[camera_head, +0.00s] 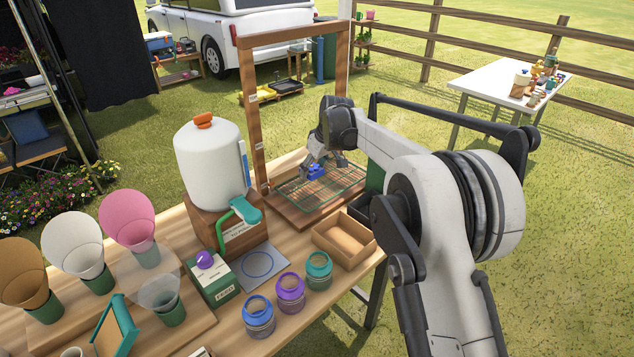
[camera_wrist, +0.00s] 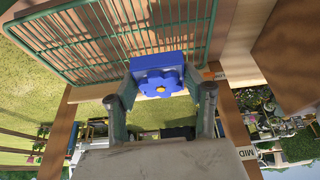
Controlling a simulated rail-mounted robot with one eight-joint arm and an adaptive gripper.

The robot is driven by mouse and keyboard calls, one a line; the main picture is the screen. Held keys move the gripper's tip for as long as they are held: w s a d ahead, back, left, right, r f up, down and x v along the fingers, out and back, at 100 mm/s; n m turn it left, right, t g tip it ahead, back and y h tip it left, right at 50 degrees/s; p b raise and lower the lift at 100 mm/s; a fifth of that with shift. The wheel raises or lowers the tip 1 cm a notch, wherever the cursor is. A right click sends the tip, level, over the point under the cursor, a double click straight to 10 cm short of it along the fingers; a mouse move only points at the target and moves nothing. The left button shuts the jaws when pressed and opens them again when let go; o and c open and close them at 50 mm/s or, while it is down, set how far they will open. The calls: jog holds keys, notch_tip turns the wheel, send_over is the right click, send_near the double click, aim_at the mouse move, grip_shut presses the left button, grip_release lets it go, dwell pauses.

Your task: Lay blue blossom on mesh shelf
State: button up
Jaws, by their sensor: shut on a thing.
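The blue blossom (camera_wrist: 157,82) is a blue block with a flower face and a yellow centre. My gripper (camera_wrist: 163,92) is shut on it, with one finger on each side, in the wrist view. In the head view my gripper (camera_head: 318,167) points down with the blossom (camera_head: 316,172) over the green mesh shelf (camera_head: 345,184). The mesh shelf is a green wire grid in a wooden frame, and it also shows in the wrist view (camera_wrist: 75,45). I cannot tell whether the blossom touches the mesh.
A wooden upright frame (camera_head: 256,120) stands around the shelf. A white tank (camera_head: 210,165) with a teal tap stands to the left. An open wooden tray (camera_head: 345,238) and blue, purple and teal jars (camera_head: 290,292) sit nearer.

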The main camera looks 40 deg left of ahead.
aim_at(311, 188)
jog(key=shift+f, duration=3.05)
jog(key=shift+f, duration=0.15)
jog(key=o, duration=1.1)
jog(key=shift+d+r, duration=0.1)
jog(key=shift+r, duration=0.25)
jog(key=v, duration=1.1)
jog(key=shift+d+r, duration=0.2)
jog(key=shift+r, duration=0.05)
